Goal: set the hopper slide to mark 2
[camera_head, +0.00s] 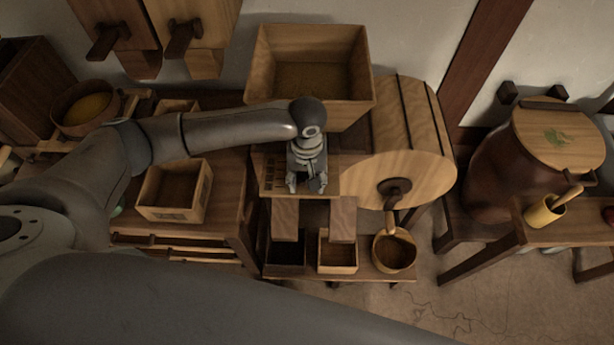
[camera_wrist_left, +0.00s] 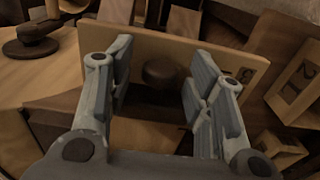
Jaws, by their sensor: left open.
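The wooden hopper (camera_head: 315,78) opens upward on top of the machine, its inside brownish. Below it a pale wooden panel (camera_head: 268,180) carries dark markings at its left, too small to read. My left gripper (camera_head: 306,185) is in front of this panel, pointing down, and hides its middle. In the left wrist view a dark round knob (camera_wrist_left: 160,72) stands out from the pale panel (camera_wrist_left: 205,55), seen between the two open fingers (camera_wrist_left: 160,95). I cannot tell whether they touch it. A dark mark shows at the panel's right, partly hidden by a finger. My right gripper is out of view.
The round drum (camera_head: 410,150) with a dark crank hub (camera_head: 394,190) is right of the panel. An open box (camera_head: 174,190) stands left. A lidded jar (camera_head: 520,150) stands right.

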